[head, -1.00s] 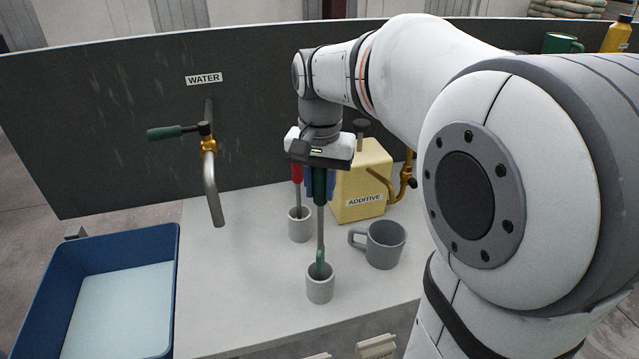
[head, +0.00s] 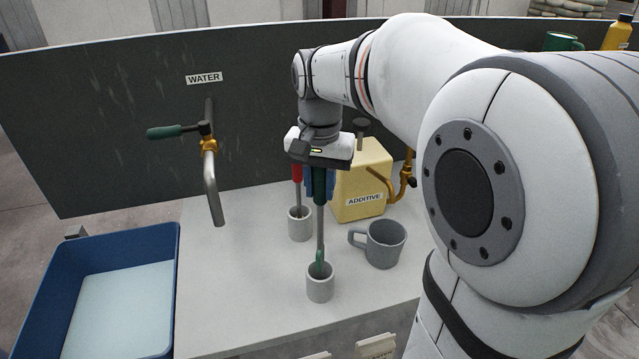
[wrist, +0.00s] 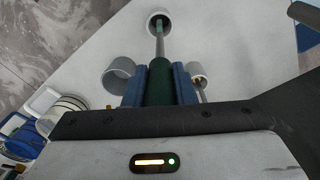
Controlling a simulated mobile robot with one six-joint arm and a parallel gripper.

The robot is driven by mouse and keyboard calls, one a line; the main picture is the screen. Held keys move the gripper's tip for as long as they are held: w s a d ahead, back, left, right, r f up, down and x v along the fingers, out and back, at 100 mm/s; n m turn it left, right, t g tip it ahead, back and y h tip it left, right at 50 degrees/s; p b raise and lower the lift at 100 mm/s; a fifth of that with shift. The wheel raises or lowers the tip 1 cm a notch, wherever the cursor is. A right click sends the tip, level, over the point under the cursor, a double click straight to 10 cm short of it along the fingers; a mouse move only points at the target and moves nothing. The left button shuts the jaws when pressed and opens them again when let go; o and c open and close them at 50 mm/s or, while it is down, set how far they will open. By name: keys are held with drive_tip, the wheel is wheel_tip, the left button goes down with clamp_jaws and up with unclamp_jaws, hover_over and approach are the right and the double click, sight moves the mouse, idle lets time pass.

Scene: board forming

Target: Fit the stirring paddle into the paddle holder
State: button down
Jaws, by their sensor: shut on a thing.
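My gripper (head: 319,185) is shut on the dark green handle of the stirring paddle (wrist: 159,85). The paddle hangs upright, with a grey shaft (head: 320,228) and a green lower end (head: 319,262). The lower end is at the mouth of the front light-grey cup-shaped paddle holder (head: 320,287) and seems to dip inside its rim; how deep is hidden. In the wrist view, the shaft runs to the holder (wrist: 150,16), which surrounds the paddle's end. The blue fingers (wrist: 133,88) press both sides of the handle.
A second grey holder (head: 299,229) behind holds a red-handled tool (head: 297,173). A grey mug (head: 385,245) stands to the right. The yellow additive container (head: 362,180) is behind it. A water tap (head: 211,185) and blue basin (head: 168,290) are left. The counter between is clear.

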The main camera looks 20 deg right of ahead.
drive_tip(key=shift+f+b, duration=3.55)
drive_tip(key=shift+f, duration=1.5)
drive_tip(key=c, duration=1.1)
unclamp_jaws()
drive_tip(key=shift+r, duration=0.1)
wheel_tip(320, 180, up, 8)
drive_tip(key=shift+f, duration=0.1)
drive_tip(key=s+f+n+t, duration=0.1)
drive_tip(key=s+f+n, duration=0.1)
drive_tip(key=s+f, duration=0.2)
drive_tip(key=s+f+n+t, duration=0.1)
drive_tip(key=s+f+n, duration=0.1)
drive_tip(key=s+f, duration=0.2)
drive_tip(key=s+f+n, duration=0.2)
drive_tip(key=s+f, duration=0.1)
drive_tip(key=s, duration=0.2)
drive_tip(key=shift+s+a+f+t, duration=0.2)
drive_tip(key=shift+s+f+t, duration=0.2)
